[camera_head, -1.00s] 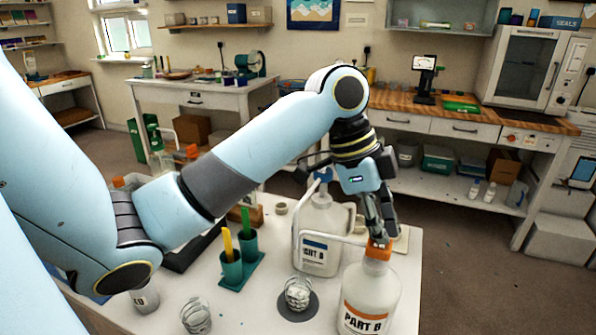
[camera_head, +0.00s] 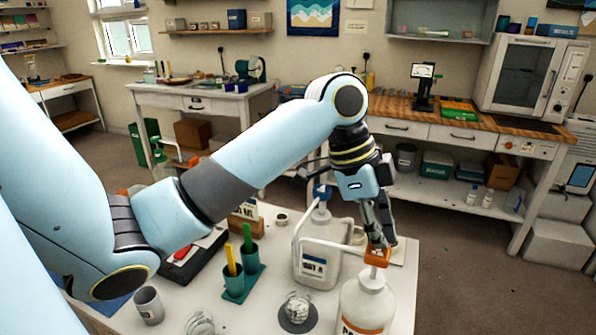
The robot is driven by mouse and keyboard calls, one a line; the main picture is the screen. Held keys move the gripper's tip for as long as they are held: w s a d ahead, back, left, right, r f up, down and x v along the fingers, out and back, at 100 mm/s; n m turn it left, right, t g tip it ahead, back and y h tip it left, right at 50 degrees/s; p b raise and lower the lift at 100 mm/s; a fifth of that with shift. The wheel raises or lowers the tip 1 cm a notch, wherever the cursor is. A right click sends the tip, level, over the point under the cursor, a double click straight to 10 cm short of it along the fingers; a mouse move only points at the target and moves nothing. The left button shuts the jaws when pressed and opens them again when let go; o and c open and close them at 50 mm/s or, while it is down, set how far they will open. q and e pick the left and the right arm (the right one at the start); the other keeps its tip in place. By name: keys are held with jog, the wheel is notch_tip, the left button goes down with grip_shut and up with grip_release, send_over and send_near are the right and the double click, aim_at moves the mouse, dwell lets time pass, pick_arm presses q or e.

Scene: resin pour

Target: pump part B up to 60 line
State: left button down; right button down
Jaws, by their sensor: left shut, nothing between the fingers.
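The part B bottle (camera_head: 366,305) is white with an orange label and stands at the front right of the white table. Its orange pump head (camera_head: 378,257) is raised on a pale stem above the bottle. My left gripper (camera_head: 380,244) is shut and empty, with its fingertips at the top of the pump head; I cannot tell whether they touch. A clear cup (camera_head: 298,306) stands on a dark round disc (camera_head: 299,322), left of the bottle. The cup's lines and level are too small to read. My right gripper is not in view.
A green holder (camera_head: 240,284) with yellow and green sticks, a grey cup (camera_head: 149,305) and another clear cup (camera_head: 200,323) stand left.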

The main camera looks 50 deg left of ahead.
pick_arm(q)
jog(key=shift+f+b, duration=0.75)
jog(key=shift+f, duration=0.8)
notch_tip(320, 180, up, 3)
jog(key=p, duration=0.3)
jog(key=shift+r, duration=0.15)
jog(key=shift+f, duration=0.7)
dwell(0.5)
jog(key=shift+r+p, duration=0.7)
jog(key=shift+p, duration=0.1)
jog(key=shift+f, duration=0.1)
